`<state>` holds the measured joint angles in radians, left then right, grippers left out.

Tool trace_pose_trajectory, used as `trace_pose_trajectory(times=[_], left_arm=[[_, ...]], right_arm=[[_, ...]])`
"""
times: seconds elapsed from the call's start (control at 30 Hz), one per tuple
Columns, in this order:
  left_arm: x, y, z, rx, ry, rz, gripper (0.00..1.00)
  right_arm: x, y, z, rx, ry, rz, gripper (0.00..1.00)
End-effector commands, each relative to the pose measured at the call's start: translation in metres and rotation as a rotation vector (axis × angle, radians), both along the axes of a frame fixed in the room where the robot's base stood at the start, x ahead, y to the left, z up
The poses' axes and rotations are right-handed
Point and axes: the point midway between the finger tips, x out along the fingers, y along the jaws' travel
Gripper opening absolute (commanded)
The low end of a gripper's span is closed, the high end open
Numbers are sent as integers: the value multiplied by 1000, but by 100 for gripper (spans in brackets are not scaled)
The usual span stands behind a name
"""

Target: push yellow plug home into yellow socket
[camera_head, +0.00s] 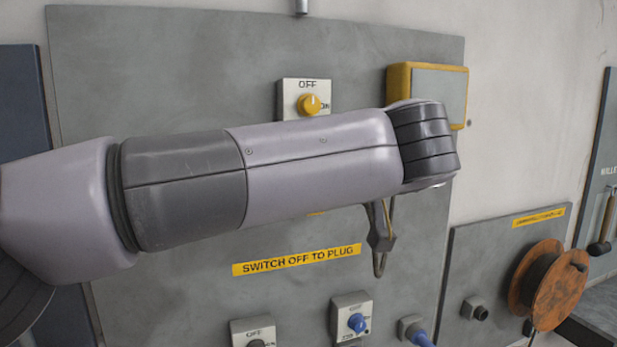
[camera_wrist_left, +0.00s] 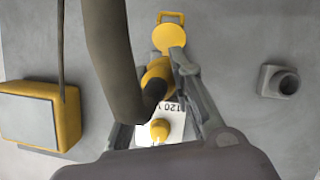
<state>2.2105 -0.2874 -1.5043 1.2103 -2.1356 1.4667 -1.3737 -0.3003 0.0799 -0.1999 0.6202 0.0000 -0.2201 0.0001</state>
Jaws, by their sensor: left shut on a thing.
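The yellow plug (camera_wrist_left: 157,74) with its thick dark cable (camera_wrist_left: 113,55) sits between my left gripper's fingers (camera_wrist_left: 164,82) in the left wrist view. The fingers are shut on it, and the cable partly hides the plug and one finger. A round yellow part (camera_wrist_left: 170,38), apparently the socket's lid, lies just beyond the plug. The socket mouth is hidden, so I cannot tell how deep the plug sits. My right gripper is not in view.
A yellow-knobbed switch (camera_head: 310,104) sits above my arm, and a yellow box (camera_head: 399,80) is to its right. A blue-knobbed switch (camera_head: 357,322) and blue plug (camera_head: 419,337) are lower. A grey socket (camera_wrist_left: 284,82) stands clear of my fingers.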

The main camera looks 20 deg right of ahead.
Motion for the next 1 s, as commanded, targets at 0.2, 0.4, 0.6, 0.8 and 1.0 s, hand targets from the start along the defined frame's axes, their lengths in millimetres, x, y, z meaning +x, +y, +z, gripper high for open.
trace_pose_trajectory(times=[0.2, 0.4, 0.6, 0.8, 1.0], left_arm=[[19, 0, 1, 0, 1, 2, 0], [28, 0, 1, -1, 1, 2, 0], [30, 0, 0, -1, 0, 2, 0], [30, 0, 0, -1, 0, 2, 0], [30, 0, 1, -1, 0, 2, 0]], right_arm=[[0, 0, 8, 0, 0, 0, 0], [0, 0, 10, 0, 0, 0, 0], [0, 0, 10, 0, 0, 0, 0], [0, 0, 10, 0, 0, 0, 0], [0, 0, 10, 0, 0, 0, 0]])
